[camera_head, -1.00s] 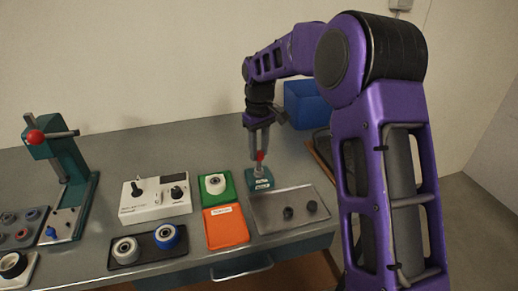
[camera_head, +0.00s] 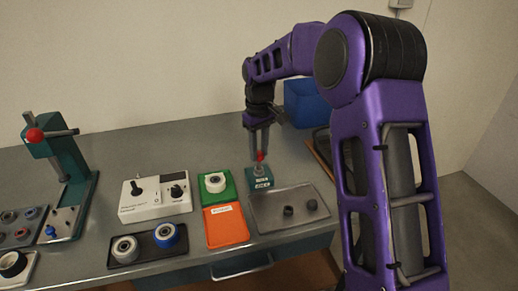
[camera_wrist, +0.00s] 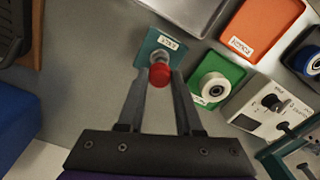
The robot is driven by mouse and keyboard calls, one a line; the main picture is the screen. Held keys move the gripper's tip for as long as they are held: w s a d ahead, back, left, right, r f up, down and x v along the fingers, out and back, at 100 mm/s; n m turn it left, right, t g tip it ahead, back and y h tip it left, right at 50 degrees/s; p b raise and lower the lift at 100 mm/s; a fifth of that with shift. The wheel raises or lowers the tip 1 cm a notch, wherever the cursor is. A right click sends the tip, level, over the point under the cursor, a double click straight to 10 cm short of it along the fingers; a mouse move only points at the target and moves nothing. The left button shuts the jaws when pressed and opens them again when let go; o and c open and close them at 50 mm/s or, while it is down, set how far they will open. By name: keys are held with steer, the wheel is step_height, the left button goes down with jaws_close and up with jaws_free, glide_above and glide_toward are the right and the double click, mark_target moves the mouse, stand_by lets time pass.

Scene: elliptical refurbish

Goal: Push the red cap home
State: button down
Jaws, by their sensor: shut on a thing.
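The small red cap (camera_head: 260,156) is above the teal block (camera_head: 259,183), on or just over its short post. I cannot tell whether the cap is fully seated. In the wrist view the red cap (camera_wrist: 160,74) lies between my fingertips, over the labelled teal block (camera_wrist: 154,45). My gripper (camera_head: 259,150) points down over the block and is shut on the cap. The wrist view shows my gripper (camera_wrist: 160,82) with a finger along each side of the cap. The cap's underside and most of the post are hidden.
A green tray (camera_head: 229,190) with a white wheel and an orange tray (camera_head: 225,228) stand to the left. A grey metal tray (camera_head: 275,208) with dark knobs lies in front. A blue bin (camera_head: 304,103) stands behind. A white control box (camera_head: 155,199) is further left.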

steer(key=shift+f, duration=0.4)
stand_by(0.3)
steer(key=c, duration=0.5)
jaws_free()
step_height(320, 180, up, 18)
steer(key=p, duration=0.2)
steer(key=shift+f, duration=0.25)
steer(key=shift+f, duration=0.1)
